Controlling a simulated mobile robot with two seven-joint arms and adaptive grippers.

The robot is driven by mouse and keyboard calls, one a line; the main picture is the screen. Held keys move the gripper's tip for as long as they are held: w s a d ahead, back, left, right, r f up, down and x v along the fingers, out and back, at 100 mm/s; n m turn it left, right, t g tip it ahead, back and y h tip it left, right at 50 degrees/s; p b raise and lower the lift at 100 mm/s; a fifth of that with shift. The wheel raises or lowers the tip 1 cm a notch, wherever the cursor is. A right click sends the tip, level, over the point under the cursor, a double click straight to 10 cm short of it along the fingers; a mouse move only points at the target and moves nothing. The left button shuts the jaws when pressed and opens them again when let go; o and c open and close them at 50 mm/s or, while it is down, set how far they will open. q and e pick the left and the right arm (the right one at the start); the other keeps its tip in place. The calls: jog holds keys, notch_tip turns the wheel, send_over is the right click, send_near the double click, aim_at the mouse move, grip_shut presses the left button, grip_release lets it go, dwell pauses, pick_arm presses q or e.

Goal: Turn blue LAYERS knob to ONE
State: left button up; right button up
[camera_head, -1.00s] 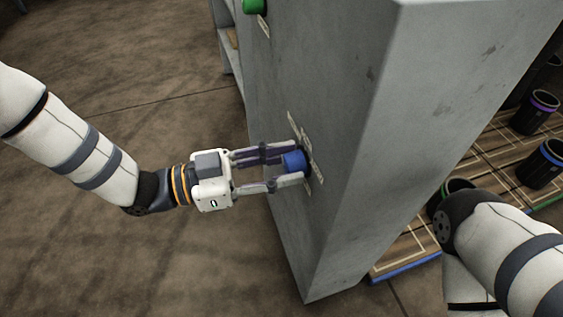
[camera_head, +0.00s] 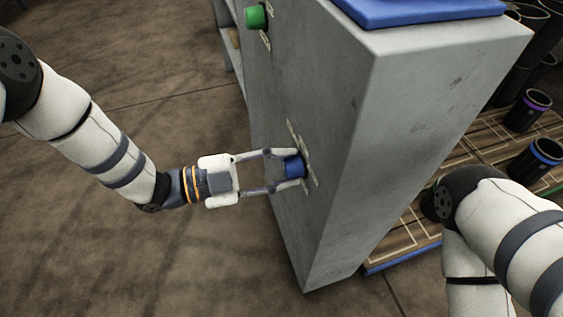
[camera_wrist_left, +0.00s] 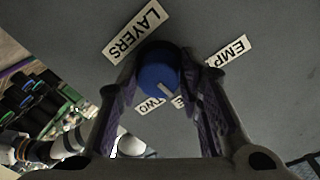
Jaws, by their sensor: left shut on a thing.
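The blue knob (camera_head: 294,167) sticks out from the side face of a grey cabinet (camera_head: 335,150). My left gripper (camera_head: 289,169) is shut on the knob, one finger on each side. In the left wrist view the knob (camera_wrist_left: 158,68) sits between the fingers, with a pale pointer line running toward its lower right. The LAYERS label (camera_wrist_left: 137,30) is above it. A TWO label (camera_wrist_left: 151,105) and a label showing only an E (camera_wrist_left: 180,101) are below it. A label starting EMP (camera_wrist_left: 231,51) is at the right, partly hidden by a finger. My right gripper is out of view.
A green knob (camera_head: 256,17) is higher on the same face. A blue slab (camera_head: 420,8) lies on the cabinet top. Dark cups (camera_head: 535,160) stand on wooden pallets at the right, near my right arm. The floor at left is clear.

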pick_arm(q)
jog(key=shift+m, duration=0.4)
jog(key=o, duration=1.2)
jog(key=shift+c, duration=0.2)
jog(key=v, duration=1.2)
